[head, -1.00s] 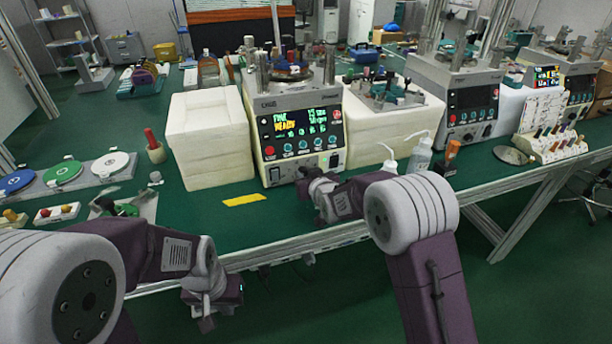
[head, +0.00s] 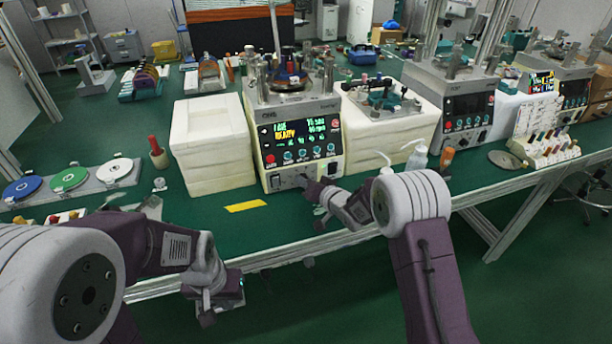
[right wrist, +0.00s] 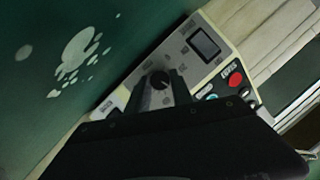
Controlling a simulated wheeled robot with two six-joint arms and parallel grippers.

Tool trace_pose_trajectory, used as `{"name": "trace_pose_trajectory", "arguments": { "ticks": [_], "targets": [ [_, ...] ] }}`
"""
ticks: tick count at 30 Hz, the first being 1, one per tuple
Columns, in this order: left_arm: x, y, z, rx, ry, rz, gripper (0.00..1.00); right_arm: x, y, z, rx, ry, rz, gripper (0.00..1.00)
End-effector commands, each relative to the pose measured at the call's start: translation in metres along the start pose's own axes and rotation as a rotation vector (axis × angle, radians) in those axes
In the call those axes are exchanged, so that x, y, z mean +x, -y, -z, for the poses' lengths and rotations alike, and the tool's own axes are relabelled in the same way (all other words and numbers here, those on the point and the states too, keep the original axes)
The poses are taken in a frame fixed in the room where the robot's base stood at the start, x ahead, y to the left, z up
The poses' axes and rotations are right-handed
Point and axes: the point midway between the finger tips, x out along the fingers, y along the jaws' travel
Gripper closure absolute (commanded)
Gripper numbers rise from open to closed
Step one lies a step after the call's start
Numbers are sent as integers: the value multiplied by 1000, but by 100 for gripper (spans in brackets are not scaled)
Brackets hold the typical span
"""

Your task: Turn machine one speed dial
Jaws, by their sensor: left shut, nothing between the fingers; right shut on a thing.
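Machine one (head: 300,150) stands at the table's front middle in the head view, with a lit display (head: 300,131), a red button (head: 270,159) and a row of small knobs on its panel. My right gripper (head: 309,186) is at the lower front panel and hides the speed dial there. My left gripper (head: 206,312) is shut and empty, low in front of the table edge.
White foam blocks (head: 212,150) stand left of the machine, and another block (head: 388,135) stands right. White bottles (head: 416,160) stand further right. A yellow strip (head: 246,206) lies on the green table (head: 200,218) in front. A second machine (head: 455,105) is to the right.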

Motion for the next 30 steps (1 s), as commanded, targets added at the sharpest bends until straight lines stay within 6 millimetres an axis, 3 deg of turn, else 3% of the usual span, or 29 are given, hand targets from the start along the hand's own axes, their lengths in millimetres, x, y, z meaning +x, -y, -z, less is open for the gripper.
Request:
{"name": "trace_pose_trajectory", "arguments": {
  "ticks": [3,13,30],
  "targets": [
    [-13,0,1,0,0,0,100,-1,0,2,84,2,31,100],
    [-24,0,2,0,0,0,100,0,-2,0,251,0,102,100],
    [-27,0,3,0,0,0,100,0,-3,-1,313,-1,127,100]
  ]
}}
